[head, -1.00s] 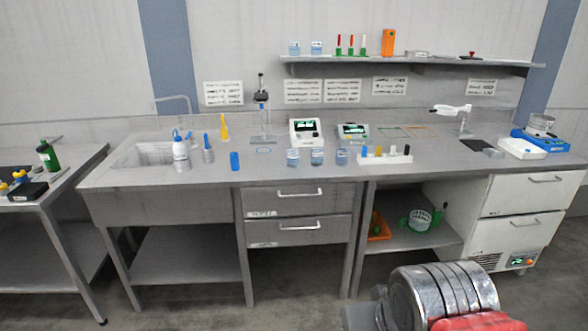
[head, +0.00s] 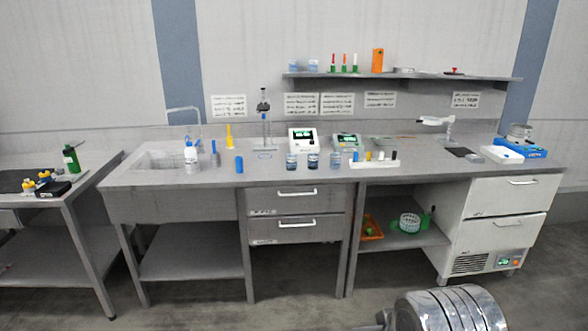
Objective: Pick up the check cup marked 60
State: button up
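Three clear cups with bluish contents stand in a row near the front edge of the bench: a left cup (head: 291,161), a middle cup (head: 313,160) and a right cup (head: 336,160). Their markings are too small to read, so I cannot tell which is marked 60. Two more bluish cups stand on the wall shelf, one at its left end (head: 293,66) and one beside it (head: 312,66). My gripper is not in view; only a silvery rounded part shows at the bottom right.
The grey bench (head: 215,178) has a sink (head: 155,160) at left. A blue cylinder (head: 239,164) stands left of the cups and a white rack (head: 375,163) with pegs stands right. Meters (head: 302,139) stand behind. The floor (head: 290,312) in front is clear.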

aim_at(292, 159)
jog(key=u, duration=0.5)
jog(key=i, duration=0.9)
jog(key=u, duration=0.55)
jog(key=i, duration=1.65)
jog(key=z, duration=0.8)
jog(key=i, duration=0.85)
jog(key=z, duration=0.5)
